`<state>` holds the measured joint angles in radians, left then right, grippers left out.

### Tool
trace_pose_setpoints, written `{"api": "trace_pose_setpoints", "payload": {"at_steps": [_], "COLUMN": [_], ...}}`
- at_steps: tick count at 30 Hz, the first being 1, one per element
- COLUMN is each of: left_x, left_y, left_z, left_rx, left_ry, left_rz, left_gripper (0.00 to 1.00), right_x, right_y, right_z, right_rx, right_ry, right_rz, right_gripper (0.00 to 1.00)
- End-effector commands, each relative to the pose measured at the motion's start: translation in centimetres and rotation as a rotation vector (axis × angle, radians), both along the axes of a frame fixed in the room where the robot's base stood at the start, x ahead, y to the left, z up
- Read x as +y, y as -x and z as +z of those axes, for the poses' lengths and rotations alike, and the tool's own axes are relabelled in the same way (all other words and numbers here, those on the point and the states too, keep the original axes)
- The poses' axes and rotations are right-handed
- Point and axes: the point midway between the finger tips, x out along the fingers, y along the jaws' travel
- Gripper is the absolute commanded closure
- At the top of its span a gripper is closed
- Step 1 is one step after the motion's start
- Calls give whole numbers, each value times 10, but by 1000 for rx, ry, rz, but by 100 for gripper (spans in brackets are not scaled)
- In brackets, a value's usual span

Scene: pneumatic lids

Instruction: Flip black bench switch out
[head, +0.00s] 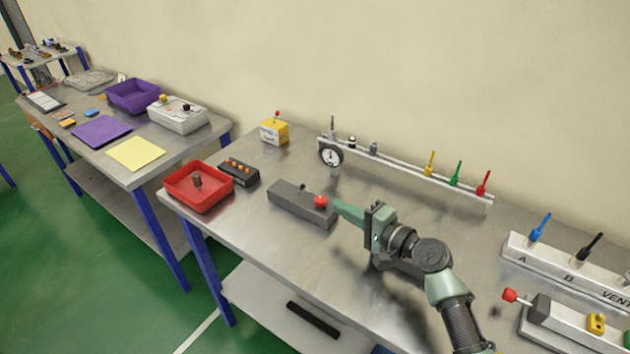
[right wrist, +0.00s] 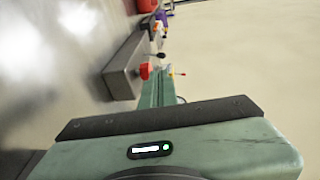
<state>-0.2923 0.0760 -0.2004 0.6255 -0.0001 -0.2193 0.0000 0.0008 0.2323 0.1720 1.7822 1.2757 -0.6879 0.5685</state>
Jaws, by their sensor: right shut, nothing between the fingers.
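A dark grey block (head: 296,206) lies on the metal bench. A small black lever (head: 302,187) stands up from it, and a red knob (head: 320,201) sits at its right end. The block (right wrist: 122,68), black lever (right wrist: 154,55) and red knob (right wrist: 145,71) also show in the right wrist view. My right gripper (head: 338,207) is shut and empty, its tips just right of the red knob; I cannot tell whether they touch. The fingers also show in the right wrist view (right wrist: 158,80). My left gripper is out of view.
A black box with orange buttons (head: 238,172) and a red tray (head: 198,190) lie left of the block. A rail with a gauge and coloured levers (head: 410,175) runs behind. A white valve panel (head: 560,262) stands at right. Bench in front of the block is clear.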

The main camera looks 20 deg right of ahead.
Motion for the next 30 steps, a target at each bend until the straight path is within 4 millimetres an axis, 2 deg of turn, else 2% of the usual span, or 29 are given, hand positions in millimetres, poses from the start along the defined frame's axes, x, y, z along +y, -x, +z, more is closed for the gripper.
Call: {"api": "trace_pose_setpoints", "payload": {"at_steps": [14, 30], "left_x": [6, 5], "left_y": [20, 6], "left_z": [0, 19], "left_rx": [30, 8], "left_ry": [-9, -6], "left_rz": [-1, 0], "left_gripper": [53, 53], "right_x": [2, 40], "right_y": [-4, -79], "right_z": [0, -10], "right_rx": [0, 0], "right_ry": [-1, -3], "right_rz": [0, 1], "right_gripper": [100, 100]}}
